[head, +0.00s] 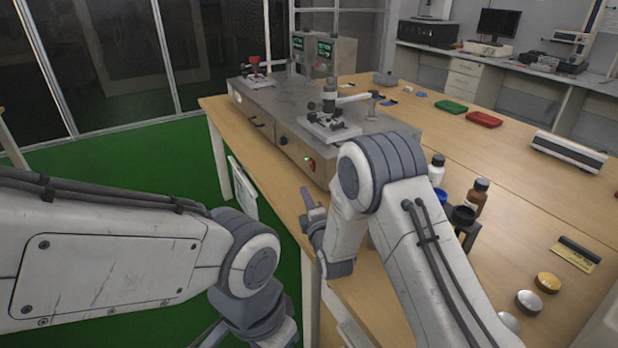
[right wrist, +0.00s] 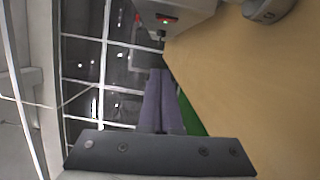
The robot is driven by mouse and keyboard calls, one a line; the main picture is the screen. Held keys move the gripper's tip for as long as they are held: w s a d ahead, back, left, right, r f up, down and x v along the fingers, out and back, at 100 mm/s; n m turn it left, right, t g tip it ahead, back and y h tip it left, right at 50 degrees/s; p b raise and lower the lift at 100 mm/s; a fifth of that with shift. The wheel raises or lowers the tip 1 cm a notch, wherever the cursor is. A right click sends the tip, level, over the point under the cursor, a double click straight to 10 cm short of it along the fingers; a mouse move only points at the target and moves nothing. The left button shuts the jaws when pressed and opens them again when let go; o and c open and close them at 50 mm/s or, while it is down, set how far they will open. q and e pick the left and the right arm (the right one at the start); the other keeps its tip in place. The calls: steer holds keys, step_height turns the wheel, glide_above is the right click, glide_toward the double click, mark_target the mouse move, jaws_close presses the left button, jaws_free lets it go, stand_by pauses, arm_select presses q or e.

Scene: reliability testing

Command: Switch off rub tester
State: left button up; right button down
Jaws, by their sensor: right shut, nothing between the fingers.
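The rub tester (head: 262,112) is a long grey machine on the wooden table. Its front right end carries a small switch (head: 309,162) with a lit green part and a red part. In the right wrist view a red switch (right wrist: 168,19) shows on the grey housing at the top. My right gripper (head: 306,192) is shut and empty, just in front of and below the switch, apart from it. Its closed fingers (right wrist: 160,74) show in the right wrist view. My left arm reaches in at lower left; its fingers are out of frame.
Bottles (head: 437,170) stand right of my right arm, with a dark holder (head: 463,222) beside them. Green (head: 451,107) and red (head: 484,119) trays lie farther back on the table (head: 520,170). Round weights (head: 529,302) lie at lower right. Green floor is left of the table.

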mark_target(311, 165)
steer(key=shift+w, duration=0.1)
stand_by(0.3)
steer(key=x, duration=0.9)
steer(key=shift+w, duration=0.15)
steer(key=w+d, duration=0.2)
steer(key=shift+d+r, duration=0.3)
steer(key=shift+w+d+p, duration=0.25)
steer(key=shift+d+p, duration=0.05)
steer(key=shift+d, duration=0.05)
steer(key=shift+a, duration=0.1)
